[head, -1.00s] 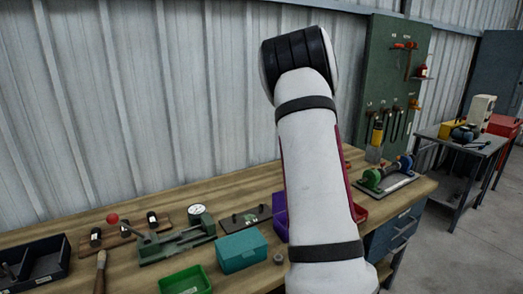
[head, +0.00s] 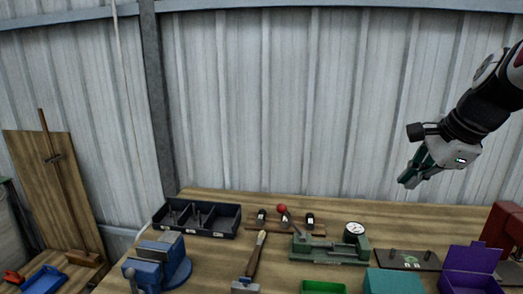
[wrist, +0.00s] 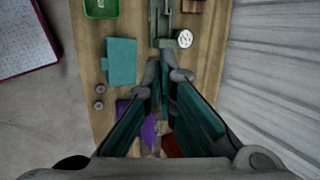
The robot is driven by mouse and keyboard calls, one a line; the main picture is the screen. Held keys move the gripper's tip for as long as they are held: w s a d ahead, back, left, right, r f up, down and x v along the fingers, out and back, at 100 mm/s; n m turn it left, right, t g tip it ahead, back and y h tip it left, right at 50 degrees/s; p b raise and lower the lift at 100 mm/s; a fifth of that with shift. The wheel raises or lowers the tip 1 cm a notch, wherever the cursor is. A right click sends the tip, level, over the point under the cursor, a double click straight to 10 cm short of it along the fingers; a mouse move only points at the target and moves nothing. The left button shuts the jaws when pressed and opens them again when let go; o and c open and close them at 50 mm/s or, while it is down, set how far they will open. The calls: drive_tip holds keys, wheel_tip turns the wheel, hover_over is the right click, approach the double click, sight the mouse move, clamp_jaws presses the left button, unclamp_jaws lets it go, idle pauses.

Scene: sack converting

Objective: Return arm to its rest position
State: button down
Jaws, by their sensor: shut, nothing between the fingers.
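My gripper (head: 409,182) is at the right of the head view, raised above the workbench (head: 400,214) in front of the metal wall. Its fingers point down and to the left, and nothing is held in them. In the wrist view the fingertips (wrist: 166,74) are together, with the bench top (wrist: 88,60) below them. The arm comes in from the right edge of the head view; most of it is out of frame.
The bench carries a dark divided tray (head: 232,221), a blue vise (head: 160,262), a brush (head: 256,258), a green fixture (head: 335,252), a dial gauge (head: 355,232), a teal box (head: 393,282) and a purple bin (head: 472,262). Air around my gripper is clear.

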drive_tip(key=s+a+f+n, duration=0.2)
drive_tip(key=s+a+n, duration=0.5)
drive_tip(key=s+n, duration=0.3)
drive_tip(key=s+a+f+n+h, duration=0.1)
drive_tip(key=s+a+n, duration=0.7)
drive_tip(key=s+n, duration=0.1)
drive_tip(key=shift+s+a+f+n, duration=0.3)
drive_tip(key=shift+s+f+n, duration=0.05)
drive_tip(key=shift+n, duration=0.15)
drive_tip(key=shift+d, duration=0.1)
